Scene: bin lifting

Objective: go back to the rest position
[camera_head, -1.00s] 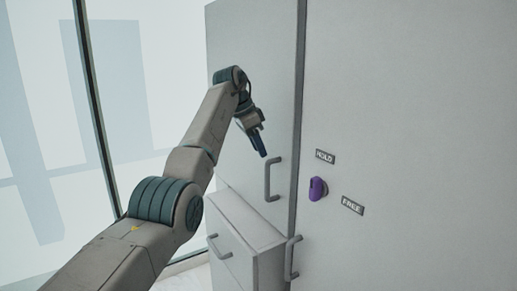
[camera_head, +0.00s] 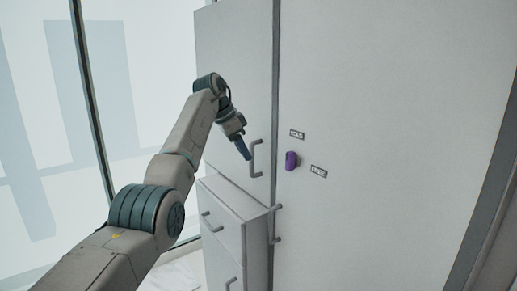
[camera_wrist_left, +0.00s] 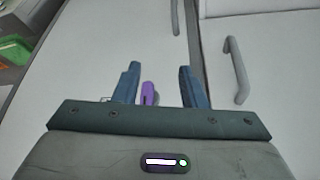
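My left gripper (camera_head: 243,150) points down and forward in front of a tall light-grey cabinet, with no object visibly held. In the left wrist view its two blue fingers (camera_wrist_left: 160,82) stand apart. The purple knob (camera_wrist_left: 148,93) shows between the fingers in the wrist view. My right gripper is not in view.
A door handle (camera_head: 254,160) is close beside the left fingertips in the picture. A low drawer unit (camera_head: 230,222) with handles stands below. A glass wall (camera_head: 45,110) is on the left. In the wrist view a green object (camera_wrist_left: 12,50) shows at upper left.

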